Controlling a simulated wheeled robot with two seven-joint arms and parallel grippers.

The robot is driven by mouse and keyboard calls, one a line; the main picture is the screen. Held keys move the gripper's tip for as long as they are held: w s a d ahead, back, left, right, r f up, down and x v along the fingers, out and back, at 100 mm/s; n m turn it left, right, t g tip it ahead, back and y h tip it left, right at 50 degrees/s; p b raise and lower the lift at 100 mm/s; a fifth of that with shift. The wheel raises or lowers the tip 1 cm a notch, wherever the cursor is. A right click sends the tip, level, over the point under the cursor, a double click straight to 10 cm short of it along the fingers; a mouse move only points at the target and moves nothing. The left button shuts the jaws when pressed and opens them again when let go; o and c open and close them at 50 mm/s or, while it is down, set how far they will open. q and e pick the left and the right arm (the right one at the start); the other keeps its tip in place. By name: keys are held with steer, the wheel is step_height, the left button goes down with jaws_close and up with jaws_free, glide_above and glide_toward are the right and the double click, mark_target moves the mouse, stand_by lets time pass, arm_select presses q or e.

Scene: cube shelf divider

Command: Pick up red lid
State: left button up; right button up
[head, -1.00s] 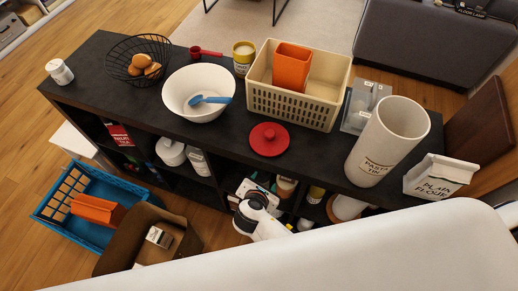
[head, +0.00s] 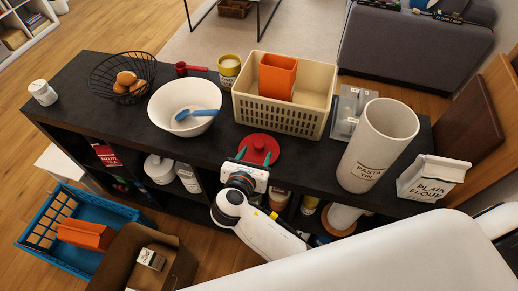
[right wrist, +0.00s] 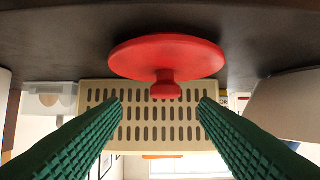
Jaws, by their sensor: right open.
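The red lid (head: 260,146) lies flat with its knob up on the black shelf top, near the front edge, before the cream basket. In the right wrist view, which looks upside down, the red lid (right wrist: 166,58) hangs from the top with its knob pointing down. My right gripper (head: 254,157) is open at the lid's near side. In the wrist view its green fingers (right wrist: 161,100) stand apart, the knob appearing between their tips. I cannot tell whether they touch the lid. My left gripper is not in view.
The cream basket (head: 254,110) with an orange box stands behind the lid. The tall pasta tin (head: 365,155) and a flour box (head: 432,178) stand right. A white bowl (head: 168,124) with a blue utensil stands left. Bare shelf top lies between bowl and lid.

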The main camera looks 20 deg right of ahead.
mark_target(258, 145)
steer(key=x, duration=0.6)
steer(key=shift+w+f, duration=0.15)
steer(key=shift+w, duration=0.3)
jaws_close()
steer(key=shift+a, duration=0.1)
